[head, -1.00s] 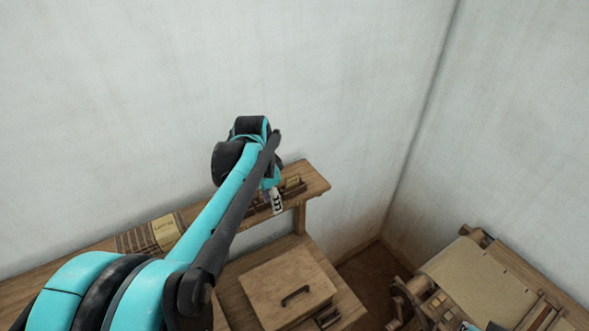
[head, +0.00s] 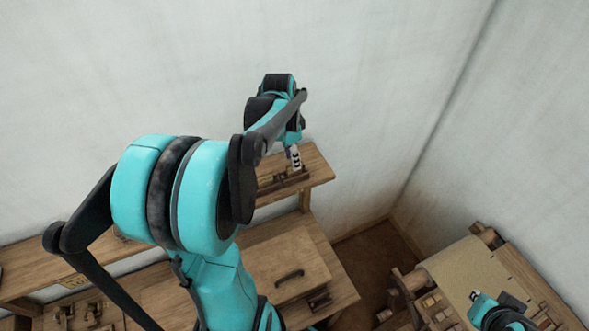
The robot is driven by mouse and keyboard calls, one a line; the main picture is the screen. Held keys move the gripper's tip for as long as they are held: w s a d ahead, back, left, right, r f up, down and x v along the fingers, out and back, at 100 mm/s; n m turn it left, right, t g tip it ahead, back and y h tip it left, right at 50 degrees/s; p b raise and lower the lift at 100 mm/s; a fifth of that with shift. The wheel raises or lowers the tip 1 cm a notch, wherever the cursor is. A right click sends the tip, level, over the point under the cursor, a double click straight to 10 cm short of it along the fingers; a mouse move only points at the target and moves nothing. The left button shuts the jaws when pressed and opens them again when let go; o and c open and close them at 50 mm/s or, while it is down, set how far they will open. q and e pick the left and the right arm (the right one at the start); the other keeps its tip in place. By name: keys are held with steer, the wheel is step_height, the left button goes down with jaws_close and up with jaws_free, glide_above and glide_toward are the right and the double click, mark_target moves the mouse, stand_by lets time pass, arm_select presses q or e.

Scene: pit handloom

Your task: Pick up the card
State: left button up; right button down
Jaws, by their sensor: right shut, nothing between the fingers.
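I cannot make out the card for certain; a small yellowish card that stood at the rack on the shelf is not visible now, and my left gripper and arm cover that area. My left gripper (head: 296,167) points down just over the dark wooden rack (head: 286,180) on the shelf's right end. Its fingers are too small to tell open from shut, or whether they hold anything. My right gripper (head: 474,296) is at the lower right, shut and empty, over the loom's cloth.
The wooden shelf (head: 318,171) runs along the wall. Below it is a wooden bench with a dark-handled lid (head: 290,258). The loom (head: 455,268) stands at the right, with a floor gap (head: 375,255) between. My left arm hides much of the shelf.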

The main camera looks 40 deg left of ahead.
arm_select(q)
steer(key=f, duration=0.2)
steer(key=w+f, duration=0.1)
steer(key=shift+f, duration=0.4)
steer(key=shift+s, duration=0.15)
jaws_close()
steer(key=shift+r, duration=0.15)
